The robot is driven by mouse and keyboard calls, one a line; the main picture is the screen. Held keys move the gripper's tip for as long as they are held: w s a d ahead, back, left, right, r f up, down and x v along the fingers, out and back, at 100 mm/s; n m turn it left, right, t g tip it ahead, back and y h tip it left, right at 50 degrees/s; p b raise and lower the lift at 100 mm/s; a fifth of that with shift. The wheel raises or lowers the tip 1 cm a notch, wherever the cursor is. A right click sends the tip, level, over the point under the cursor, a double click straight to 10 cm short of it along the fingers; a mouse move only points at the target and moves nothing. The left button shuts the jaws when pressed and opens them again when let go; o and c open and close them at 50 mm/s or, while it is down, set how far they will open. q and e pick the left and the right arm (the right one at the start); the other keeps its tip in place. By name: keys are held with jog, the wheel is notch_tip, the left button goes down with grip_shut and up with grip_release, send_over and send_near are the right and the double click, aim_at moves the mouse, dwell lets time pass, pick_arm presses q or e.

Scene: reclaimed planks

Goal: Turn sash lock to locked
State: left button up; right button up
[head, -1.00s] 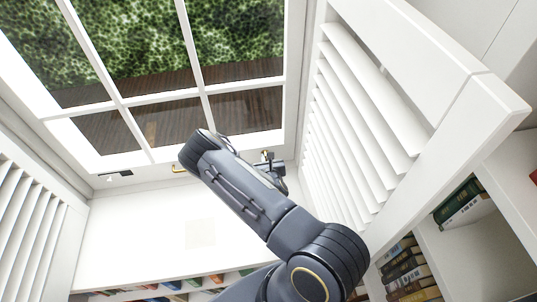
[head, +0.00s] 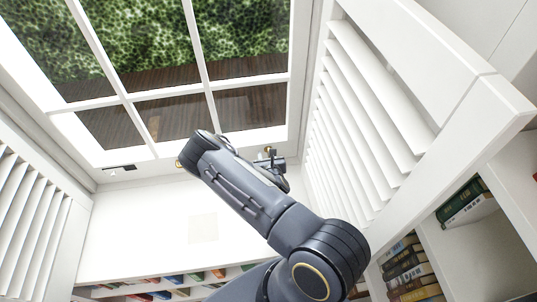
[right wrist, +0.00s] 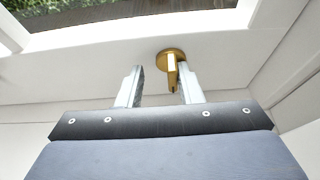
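The brass sash lock (right wrist: 171,56) is on the white bottom rail of the window in the right wrist view. It has a round base and a lever pointing down toward my gripper. My right gripper (right wrist: 160,72) is open, with its two fingers apart. The lever hangs between them, close to the right finger; I cannot tell whether they touch. In the head view the lock (head: 267,150) is a small brass spot at the rail, with my right gripper (head: 274,163) just below it, partly hidden by my forearm. My left gripper is not in view.
A louvred white shutter (head: 365,110) stands close on the right, another (head: 28,215) on the left. A black fitting (head: 120,168) and a second brass piece (head: 179,163), partly behind my arm, sit along the window's bottom. Bookshelves lie below.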

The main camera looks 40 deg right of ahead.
jog(key=shift+d+r, duration=0.1)
dwell(0.3)
jog(key=shift+s+r, duration=0.1)
jog(key=shift+s, duration=0.2)
jog(key=a+b+v, duration=0.1)
jog(key=v, duration=0.6)
jog(key=shift+w+a, duration=0.15)
jog(key=shift+w, duration=0.05)
jog(key=shift+s, duration=0.1)
